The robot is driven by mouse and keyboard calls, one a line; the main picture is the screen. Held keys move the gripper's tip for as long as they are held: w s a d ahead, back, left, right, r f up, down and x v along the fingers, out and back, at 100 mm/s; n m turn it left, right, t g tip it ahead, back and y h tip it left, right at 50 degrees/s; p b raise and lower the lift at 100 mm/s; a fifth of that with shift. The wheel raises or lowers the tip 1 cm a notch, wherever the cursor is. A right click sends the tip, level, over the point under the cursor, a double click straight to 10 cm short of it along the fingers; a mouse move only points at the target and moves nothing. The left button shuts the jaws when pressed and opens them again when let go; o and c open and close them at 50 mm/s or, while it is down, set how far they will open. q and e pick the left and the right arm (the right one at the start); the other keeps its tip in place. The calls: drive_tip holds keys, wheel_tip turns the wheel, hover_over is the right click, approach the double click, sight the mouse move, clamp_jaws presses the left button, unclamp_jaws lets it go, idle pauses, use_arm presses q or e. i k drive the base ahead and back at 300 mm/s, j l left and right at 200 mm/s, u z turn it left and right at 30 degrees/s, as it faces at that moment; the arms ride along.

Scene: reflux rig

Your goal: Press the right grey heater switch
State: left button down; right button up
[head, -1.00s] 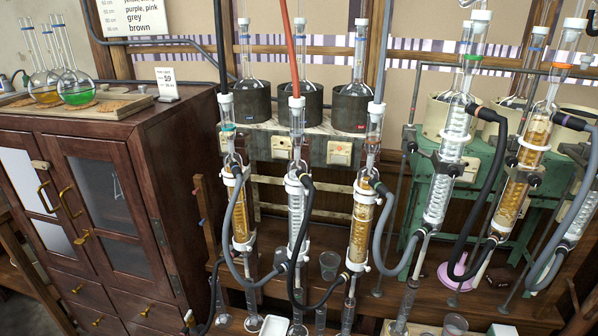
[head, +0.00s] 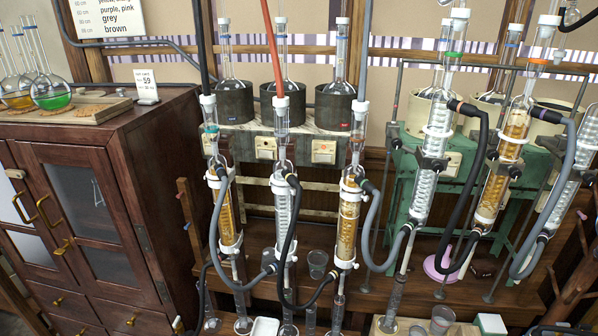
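Three dark grey heaters stand in a row on a pale bench unit: the left (head: 235,103), the middle (head: 270,107) and the right (head: 333,110), each with a flask in it. Below the right heater, a cream switch plate (head: 323,152) with a small orange-red mark sits on the unit's front. A similar switch plate (head: 265,148) is below the middle heater. The left heater's switch is hidden or not clear behind a glass column. Neither of my grippers shows in the head view.
Glass condenser columns (head: 283,150) with looping hoses stand in front of the heaters, partly screening the switch fronts. A green stand (head: 410,190) with cream heaters is on the right. A wooden cabinet (head: 150,140) is on the left.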

sight(319, 158)
drive_tip(key=i+j+z, duration=0.1)
drive_tip(key=j, duration=0.35)
drive_tip(key=i+j+z, duration=0.1)
drive_tip(key=j, duration=0.35)
drive_tip(key=i+j+z, duration=0.1)
drive_tip(key=j, duration=0.4)
drive_tip(key=i+j, duration=0.2)
drive_tip(key=j, duration=0.25)
drive_tip(key=i+j+z, duration=0.15)
drive_tip(key=j, duration=0.35)
drive_tip(key=k, duration=0.05)
